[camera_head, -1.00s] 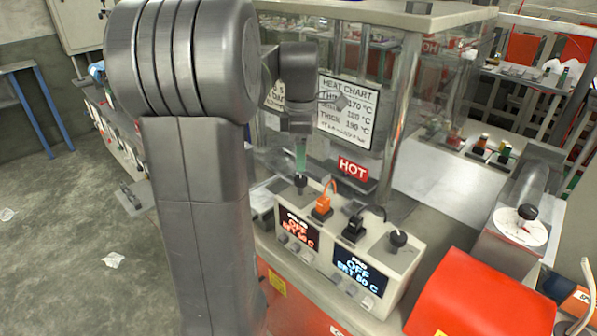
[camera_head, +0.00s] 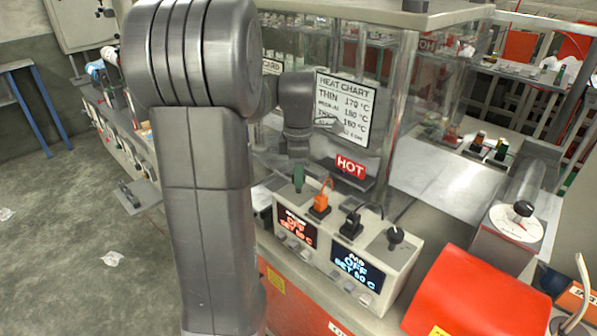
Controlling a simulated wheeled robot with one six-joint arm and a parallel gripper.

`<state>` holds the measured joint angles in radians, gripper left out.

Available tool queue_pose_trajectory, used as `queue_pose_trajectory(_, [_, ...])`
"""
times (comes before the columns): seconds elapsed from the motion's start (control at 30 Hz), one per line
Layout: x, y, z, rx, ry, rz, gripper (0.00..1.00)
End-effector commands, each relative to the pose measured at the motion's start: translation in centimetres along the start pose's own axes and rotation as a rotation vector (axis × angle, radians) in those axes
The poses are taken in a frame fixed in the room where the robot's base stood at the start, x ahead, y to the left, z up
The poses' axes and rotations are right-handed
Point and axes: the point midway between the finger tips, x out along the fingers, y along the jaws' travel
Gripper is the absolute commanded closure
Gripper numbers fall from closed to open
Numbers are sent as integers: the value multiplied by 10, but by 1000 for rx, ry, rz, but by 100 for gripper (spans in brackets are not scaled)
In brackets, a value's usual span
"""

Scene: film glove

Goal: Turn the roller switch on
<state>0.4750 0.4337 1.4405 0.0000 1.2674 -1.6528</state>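The cream control box (camera_head: 322,238) stands at the front of the bench. The small labels above are hard to read, so I cannot tell which side is the roller's. A black knob (camera_head: 395,236) stands at the box's right end. My gripper (camera_head: 298,178), with green fingertips, is at the left end of the box top, where the left knob is mostly hidden behind it. I cannot tell whether it touches that knob or how far the fingers are apart.
An orange plug (camera_head: 320,203) stands just right of my gripper, with a black plug (camera_head: 350,224) beyond it. A red HOT sign (camera_head: 351,167) and clear panels are behind. A red cover (camera_head: 478,296) sits at the front right. Another black knob (camera_head: 523,209) is on a white dial.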

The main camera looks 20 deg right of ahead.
Motion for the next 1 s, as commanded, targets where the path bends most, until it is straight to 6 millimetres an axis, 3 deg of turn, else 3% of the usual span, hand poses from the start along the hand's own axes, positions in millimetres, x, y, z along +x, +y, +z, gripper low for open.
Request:
queue_pose_trajectory(0.47, [-1, 0, 0, 118, 0, 0, 91])
queue_pose_trajectory(1.0, [-2, 0, 0, 603, 0, 1, 91])
